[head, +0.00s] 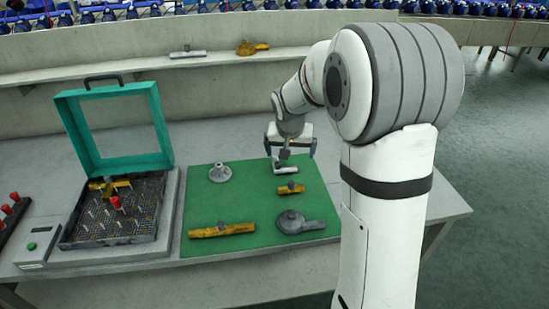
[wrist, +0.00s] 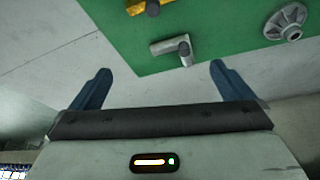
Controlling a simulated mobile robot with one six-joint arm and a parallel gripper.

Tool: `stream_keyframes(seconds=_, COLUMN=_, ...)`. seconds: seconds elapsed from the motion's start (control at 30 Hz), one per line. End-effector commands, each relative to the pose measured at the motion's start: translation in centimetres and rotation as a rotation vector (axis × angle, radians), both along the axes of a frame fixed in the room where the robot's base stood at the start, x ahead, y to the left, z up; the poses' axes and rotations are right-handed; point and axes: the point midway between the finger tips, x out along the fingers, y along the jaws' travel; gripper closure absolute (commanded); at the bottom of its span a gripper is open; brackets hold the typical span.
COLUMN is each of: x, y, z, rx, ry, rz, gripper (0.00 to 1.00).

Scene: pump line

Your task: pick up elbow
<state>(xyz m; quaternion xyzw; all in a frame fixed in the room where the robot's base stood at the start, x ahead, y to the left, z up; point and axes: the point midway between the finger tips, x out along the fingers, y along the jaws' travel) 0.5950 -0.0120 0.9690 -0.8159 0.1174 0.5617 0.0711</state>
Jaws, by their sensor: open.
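The elbow (wrist: 168,47) is a small grey bent pipe piece with a darker upright end. It lies on the green mat (wrist: 232,45) near the mat's edge in the wrist view. In the head view the elbow (head: 286,168) lies at the mat's back right, just below my gripper (head: 290,153). My gripper also shows in the wrist view (wrist: 161,72), with its two blue fingers spread wide and nothing between them. The elbow lies ahead of the fingertips and apart from them.
On the mat are a grey flanged part (head: 220,173), a small brass fitting (head: 290,188), a long brass piece (head: 221,230) and a grey round part with a handle (head: 299,223). A green-lidded case (head: 165,160) with pins stands left. A shelf (head: 215,62) runs behind.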

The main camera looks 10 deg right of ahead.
Motion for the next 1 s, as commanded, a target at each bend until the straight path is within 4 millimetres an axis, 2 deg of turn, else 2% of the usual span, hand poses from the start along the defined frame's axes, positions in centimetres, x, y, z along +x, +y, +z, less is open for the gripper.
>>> stream_keyframes(seconds=0.03, x=1.6, y=0.1, z=-1.9, rx=0.0, ry=-0.003, rz=-0.009, gripper=0.0)
stream_keyframes(seconds=0.1, x=3.2, y=0.1, z=-3.3, rx=0.004, ry=-0.012, rz=-0.023, gripper=0.0)
stream_keyframes(seconds=0.23, x=5.0, y=0.2, z=-4.9, rx=0.006, ry=-0.024, rz=-0.038, gripper=0.0)
stream_keyframes(seconds=0.57, x=6.5, y=0.0, z=-8.1, rx=0.007, ry=-0.026, rz=-0.041, gripper=0.0)
stream_keyframes(seconds=0.8, x=7.4, y=-0.1, z=-11.4, rx=0.008, ry=-0.025, rz=-0.041, gripper=0.0)
stream_keyframes(seconds=1.0, x=8.0, y=-0.2, z=-12.7, rx=0.007, ry=-0.028, rz=-0.04, gripper=0.0)
